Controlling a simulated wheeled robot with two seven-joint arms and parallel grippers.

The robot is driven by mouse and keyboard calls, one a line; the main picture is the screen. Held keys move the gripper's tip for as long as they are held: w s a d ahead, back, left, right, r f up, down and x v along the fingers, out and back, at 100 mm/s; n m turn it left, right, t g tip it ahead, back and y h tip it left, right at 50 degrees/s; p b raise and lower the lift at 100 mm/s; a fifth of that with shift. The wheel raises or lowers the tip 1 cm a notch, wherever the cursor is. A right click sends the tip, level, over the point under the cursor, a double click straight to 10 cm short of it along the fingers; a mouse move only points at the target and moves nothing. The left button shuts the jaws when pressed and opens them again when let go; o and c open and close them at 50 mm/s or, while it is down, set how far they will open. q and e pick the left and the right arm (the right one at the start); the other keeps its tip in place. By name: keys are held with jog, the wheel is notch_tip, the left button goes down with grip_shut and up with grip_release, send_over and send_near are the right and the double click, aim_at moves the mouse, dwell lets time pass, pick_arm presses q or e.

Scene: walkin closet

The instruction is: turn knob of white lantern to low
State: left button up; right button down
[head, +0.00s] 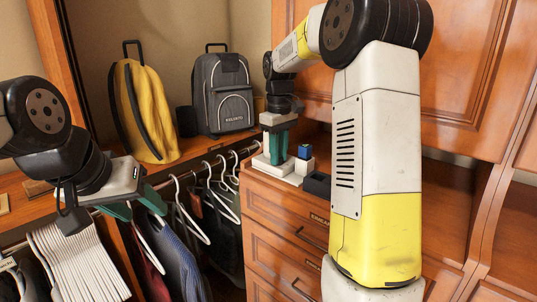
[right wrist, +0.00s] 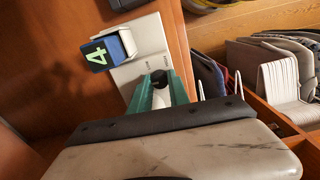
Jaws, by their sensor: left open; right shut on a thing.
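The white lantern (head: 276,172) sits on the wooden dresser top, partly hidden by my right gripper (head: 277,146) in the head view. In the right wrist view its pale face (right wrist: 148,45) carries a black knob (right wrist: 158,78), with small printed marks beside it that I cannot read clearly. The teal fingers of my right gripper (right wrist: 161,90) are shut on the knob, one on each side. My left gripper (head: 136,204) is open and empty above the hanging clothes, far from the lantern.
A black box (head: 317,184) is close by on the dresser (head: 275,205). A grey backpack (head: 224,95) and yellow backpack (head: 143,110) stand on the shelf. Clothes on hangers (head: 192,212) hang below.

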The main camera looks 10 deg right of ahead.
jog(key=m, duration=1.1)
dwell(0.6)
jog(key=c, duration=1.2)
grip_release()
jog(key=shift+c, duration=0.2)
notch_tip(320, 180, up, 8)
jog(key=shift+f, duration=0.1)
